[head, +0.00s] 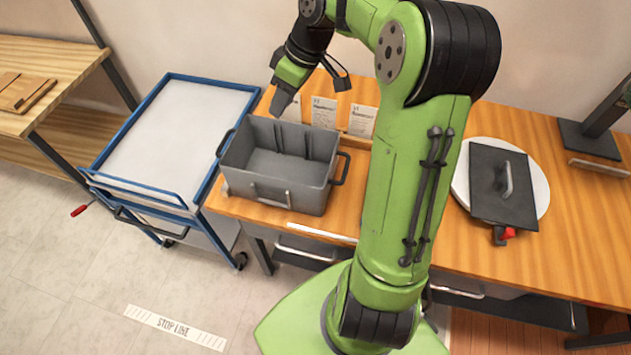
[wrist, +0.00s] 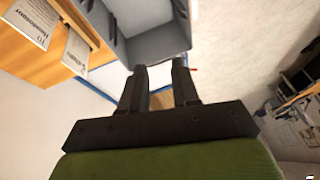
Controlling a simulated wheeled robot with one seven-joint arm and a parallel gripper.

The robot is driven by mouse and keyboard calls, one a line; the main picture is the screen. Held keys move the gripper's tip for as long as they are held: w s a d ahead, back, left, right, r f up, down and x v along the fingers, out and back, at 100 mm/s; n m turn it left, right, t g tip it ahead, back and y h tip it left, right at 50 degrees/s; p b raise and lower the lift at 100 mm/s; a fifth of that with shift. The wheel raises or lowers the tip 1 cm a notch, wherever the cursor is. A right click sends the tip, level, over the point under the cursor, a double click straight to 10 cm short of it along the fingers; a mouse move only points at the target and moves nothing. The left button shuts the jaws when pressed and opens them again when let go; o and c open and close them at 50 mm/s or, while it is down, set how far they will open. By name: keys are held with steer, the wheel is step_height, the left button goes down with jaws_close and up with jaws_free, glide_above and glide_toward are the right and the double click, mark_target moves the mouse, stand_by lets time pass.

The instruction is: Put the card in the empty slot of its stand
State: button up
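In the head view, white printed cards stand upright behind the grey crate: a left card (head: 291,109) partly behind my gripper, a middle card (head: 324,112) and a right card (head: 362,121). Their low wooden stand (head: 357,141) is mostly hidden by the crate and my arm. I cannot make out an empty slot. Two cards also show in the wrist view, one at the top left (wrist: 32,22) and one lower (wrist: 75,52). My gripper (head: 281,103) hangs near the left card. In the wrist view its fingers (wrist: 160,68) are apart, with nothing between them.
A grey open crate (head: 270,193) stands in front of the cards. A blue-framed trolley (head: 185,120) is to the left. A thin white strip (head: 322,233) lies at the table's front edge. A round white plate (head: 541,190) under a dark panel (head: 502,205) is at right.

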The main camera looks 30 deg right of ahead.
steer(key=s+a+r+m+t+h, duration=0.1)
steer(key=s+a+r+m+h, duration=0.2)
steer(key=s, duration=0.4)
steer(key=s+a+r+h, duration=0.1)
steer(key=s+a+r, duration=0.1)
steer(key=s+a, duration=0.35)
steer(key=s+f+m+t, duration=0.1)
steer(key=s+m+t, duration=0.1)
steer(key=s, duration=0.9)
steer(key=shift+s+d+f+m, duration=0.2)
steer(key=shift+s+d+m, duration=0.1)
steer(key=shift+m, duration=0.6)
